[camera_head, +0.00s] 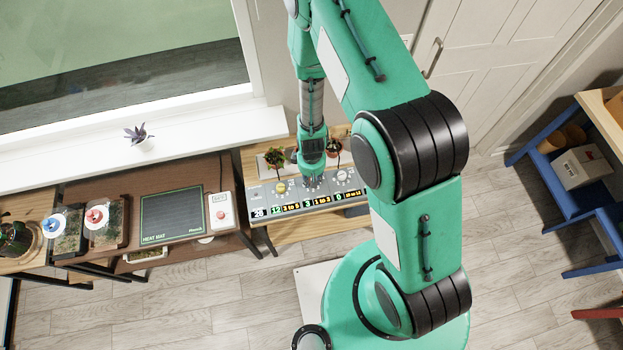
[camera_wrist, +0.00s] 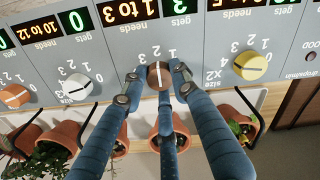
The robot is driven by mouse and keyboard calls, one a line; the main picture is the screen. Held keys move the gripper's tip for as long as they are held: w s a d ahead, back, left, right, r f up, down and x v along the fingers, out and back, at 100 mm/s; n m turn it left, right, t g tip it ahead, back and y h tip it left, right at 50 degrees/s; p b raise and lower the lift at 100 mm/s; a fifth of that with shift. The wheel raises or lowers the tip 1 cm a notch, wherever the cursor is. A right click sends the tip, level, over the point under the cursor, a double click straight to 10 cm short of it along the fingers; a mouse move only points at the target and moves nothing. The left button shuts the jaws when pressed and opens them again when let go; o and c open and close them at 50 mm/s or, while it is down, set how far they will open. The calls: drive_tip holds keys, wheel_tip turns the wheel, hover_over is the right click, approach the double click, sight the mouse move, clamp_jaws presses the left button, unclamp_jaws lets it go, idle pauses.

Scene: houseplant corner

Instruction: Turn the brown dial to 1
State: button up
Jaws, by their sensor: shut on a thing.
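The brown dial (camera_wrist: 154,76), with a white pointer line, sits on the grey control panel (camera_wrist: 120,60) in the wrist view. Its line runs roughly up and down in the picture, its far end toward the numbers by the dial. The numbers 2 and 1 lie above it and a 3 to its left. My gripper (camera_wrist: 156,82) is shut on the dial, with blue fingers on its left, right and lower side. In the head view my gripper (camera_head: 313,180) reaches down to the panel (camera_head: 262,195) and hides the dial.
A yellow dial (camera_wrist: 250,66) and a white dial (camera_wrist: 76,86) flank the brown one on the panel. An orange dial (camera_wrist: 15,96) is farther left. A display (camera_wrist: 130,10) reads 1 to 3. Potted plants (camera_head: 275,157) stand close behind the panel.

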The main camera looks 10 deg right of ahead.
drive_tip(key=shift+m, duration=0.4)
drive_tip(key=m+p, duration=0.1)
drive_tip(key=m, duration=0.2)
drive_tip(key=shift+m+p, duration=0.35)
drive_tip(key=shift+m, duration=1.65)
drive_tip(key=o, duration=1.2)
drive_tip(key=shift+c, duration=0.2)
drive_tip(key=shift+r, duration=0.2)
wheel_tip(320, 180, up, 12)
drive_tip(key=shift+f, duration=0.2)
